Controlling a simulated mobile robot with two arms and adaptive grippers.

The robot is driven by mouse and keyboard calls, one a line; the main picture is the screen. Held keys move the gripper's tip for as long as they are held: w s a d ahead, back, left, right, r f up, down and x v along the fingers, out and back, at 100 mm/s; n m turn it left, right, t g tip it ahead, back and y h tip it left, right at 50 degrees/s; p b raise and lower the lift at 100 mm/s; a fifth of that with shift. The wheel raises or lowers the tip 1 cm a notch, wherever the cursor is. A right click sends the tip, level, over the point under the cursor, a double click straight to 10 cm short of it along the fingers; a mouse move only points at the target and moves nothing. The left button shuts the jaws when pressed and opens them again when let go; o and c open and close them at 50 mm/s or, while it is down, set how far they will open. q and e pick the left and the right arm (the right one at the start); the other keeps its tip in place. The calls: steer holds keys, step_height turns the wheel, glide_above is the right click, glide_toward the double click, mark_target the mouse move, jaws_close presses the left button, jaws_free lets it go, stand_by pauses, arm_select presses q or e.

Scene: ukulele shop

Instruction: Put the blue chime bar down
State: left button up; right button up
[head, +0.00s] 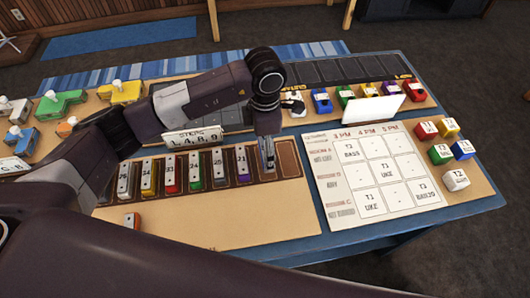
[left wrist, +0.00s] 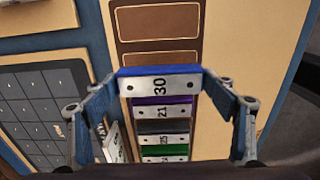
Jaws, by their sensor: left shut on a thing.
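The blue chime bar, with a silver plate marked 30, spans the space between my left gripper's fingers in the left wrist view (left wrist: 160,83). My left gripper (head: 267,150) is shut on it, a finger at each end. In the head view it is over the right part of the brown slotted rack (head: 289,158), just right of the purple bar marked 21 (head: 243,162). The fingers mostly hide the blue bar there. I cannot tell whether it touches the slot below. My right gripper is not in view.
Several chime bars stand in a row to the left, including a red one (head: 169,177). A schedule board (head: 370,175) is to the right. A white card (head: 193,136) stands behind the row.

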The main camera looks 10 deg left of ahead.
arm_select(q)
step_height(320, 180, down, 4)
steer(key=shift+r+p, duration=0.25)
steer(key=shift+p, duration=0.1)
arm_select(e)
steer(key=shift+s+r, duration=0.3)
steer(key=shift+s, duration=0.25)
arm_select(q)
steer(key=shift+f, duration=0.1)
steer(key=shift+f, duration=0.15)
steer(key=o, duration=1.2)
steer(key=shift+c, duration=0.2)
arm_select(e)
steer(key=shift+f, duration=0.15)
